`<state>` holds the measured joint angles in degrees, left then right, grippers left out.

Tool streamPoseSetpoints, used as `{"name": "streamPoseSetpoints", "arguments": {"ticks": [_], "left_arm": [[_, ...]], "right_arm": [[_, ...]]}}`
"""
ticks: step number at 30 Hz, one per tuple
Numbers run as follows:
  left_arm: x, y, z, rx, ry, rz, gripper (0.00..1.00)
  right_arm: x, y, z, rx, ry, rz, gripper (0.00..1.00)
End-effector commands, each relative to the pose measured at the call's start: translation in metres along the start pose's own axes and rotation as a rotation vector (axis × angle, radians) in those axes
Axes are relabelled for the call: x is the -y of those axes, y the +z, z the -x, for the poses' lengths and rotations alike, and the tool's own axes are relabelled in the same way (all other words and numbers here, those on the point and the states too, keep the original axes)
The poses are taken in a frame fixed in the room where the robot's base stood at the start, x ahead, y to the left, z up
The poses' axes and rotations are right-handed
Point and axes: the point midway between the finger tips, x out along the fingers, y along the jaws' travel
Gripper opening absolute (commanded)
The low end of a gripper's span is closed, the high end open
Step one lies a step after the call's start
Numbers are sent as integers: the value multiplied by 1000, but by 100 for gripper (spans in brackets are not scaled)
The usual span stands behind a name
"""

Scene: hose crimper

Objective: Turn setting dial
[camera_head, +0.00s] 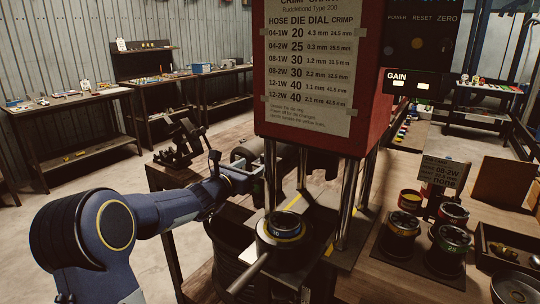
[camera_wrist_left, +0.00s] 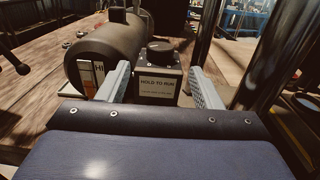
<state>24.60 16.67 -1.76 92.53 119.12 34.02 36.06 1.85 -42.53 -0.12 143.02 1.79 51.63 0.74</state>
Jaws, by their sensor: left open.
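No part labelled as a setting dial can be made out. My left gripper (camera_head: 258,176) reaches in from the left to the side of the red crimper (camera_head: 365,100), by its metal posts. In the left wrist view its two grey fingers (camera_wrist_left: 160,88) are apart, with nothing held between them. Beyond and between them stands a small box (camera_wrist_left: 160,82) marked "HOLD TO RUN", with a dark round knob or button (camera_wrist_left: 160,52) on top. A dark control panel (camera_head: 420,60) at the upper right carries POWER, RESET and ZERO controls and a GAIN display. My right gripper is not in view.
A dark cylinder (camera_wrist_left: 108,50) lies left of the box. A metal post (camera_wrist_left: 247,55) stands to the right. The crimper chart (camera_head: 308,65) lists hose, die, dial and crimp values. Die sets (camera_head: 448,245) and a card (camera_head: 443,172) reading "08-2W" stand on the bench at right.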

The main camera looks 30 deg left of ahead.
Motion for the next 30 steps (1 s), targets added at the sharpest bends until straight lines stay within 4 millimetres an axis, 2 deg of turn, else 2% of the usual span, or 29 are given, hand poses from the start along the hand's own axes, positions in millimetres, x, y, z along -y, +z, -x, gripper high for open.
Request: {"name": "streamPoseSetpoints", "arguments": {"ticks": [15, 26, 30], "left_arm": [[1, 1, -70, 0, -1, 0, 59], [1, 0, -76, 1, -1, 0, 59], [1, 0, -76, 1, -1, 0, 42]], "right_arm": [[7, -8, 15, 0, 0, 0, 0], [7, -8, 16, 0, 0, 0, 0], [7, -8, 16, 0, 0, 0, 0]]}}
